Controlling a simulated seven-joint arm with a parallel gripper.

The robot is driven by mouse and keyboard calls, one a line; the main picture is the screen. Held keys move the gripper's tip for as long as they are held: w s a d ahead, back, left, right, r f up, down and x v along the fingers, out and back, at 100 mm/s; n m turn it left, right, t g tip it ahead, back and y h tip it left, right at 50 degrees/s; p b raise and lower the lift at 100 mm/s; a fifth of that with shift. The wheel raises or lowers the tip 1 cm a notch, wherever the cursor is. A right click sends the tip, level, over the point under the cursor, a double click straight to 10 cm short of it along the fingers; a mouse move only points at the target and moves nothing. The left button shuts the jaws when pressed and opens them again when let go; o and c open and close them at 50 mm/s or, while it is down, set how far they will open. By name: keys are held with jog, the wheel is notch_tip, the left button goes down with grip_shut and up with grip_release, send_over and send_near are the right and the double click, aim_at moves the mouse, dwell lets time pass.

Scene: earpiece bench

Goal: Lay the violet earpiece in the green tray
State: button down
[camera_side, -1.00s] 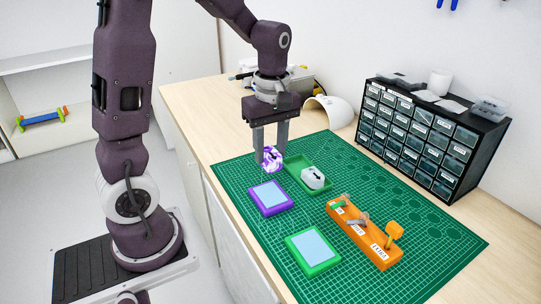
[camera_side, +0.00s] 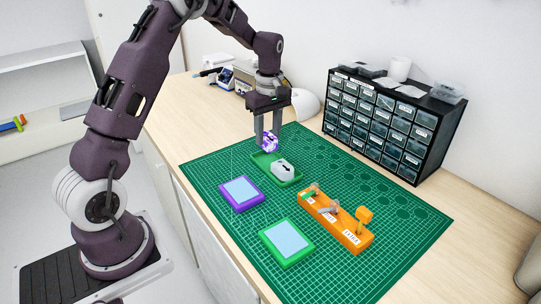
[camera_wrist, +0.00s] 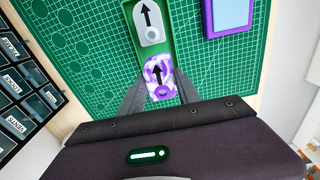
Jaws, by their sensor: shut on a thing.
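My gripper (camera_side: 267,148) points down, shut on the violet earpiece (camera_side: 269,141), which has a violet-and-white marbled shell. The wrist view shows the violet earpiece (camera_wrist: 159,76) between my two fingers, its black arrow pointing to the top of the picture. It is held above the far-left end of the green tray (camera_side: 261,160). A grey-white earpiece (camera_side: 283,169) with a black arrow lies in the tray's other end. In the wrist view this grey-white earpiece (camera_wrist: 150,22) lies directly ahead of the violet one, with its arrow the same way.
A violet-framed pad (camera_side: 240,193) and a green-framed pad (camera_side: 286,241) lie on the green cutting mat (camera_side: 350,270). An orange block (camera_side: 338,222) with several pegs stands to the right. A black drawer cabinet (camera_side: 390,120) stands behind. The mat's front right is clear.

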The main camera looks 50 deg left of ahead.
aim_at(268, 148)
notch_tip(268, 148, down, 5)
jog(key=shift+f, duration=0.1)
jog(key=c, duration=0.9)
grip_release()
jog(key=shift+o, duration=0.2)
jog(key=r, duration=1.2)
jog(key=shift+d, duration=0.25)
jog(key=s+d+r+m+t, duration=0.2)
jog(key=s+d+r+m, duration=0.45)
jog(key=s, duration=0.25)
jog(key=s+d+r+m+t, duration=0.2)
jog(key=s+d+r+m, duration=0.3)
jog(key=s+d, duration=0.35)
jog(key=s+d+f+m+t, duration=0.1)
jog(key=s+d+f+m, duration=0.1)
jog(key=s+m, duration=0.4)
jog(key=s+f, duration=0.1)
jog(key=s, duration=0.3)
jog(key=shift+s+d+t, duration=0.3)
jog(key=shift+s, duration=0.1)
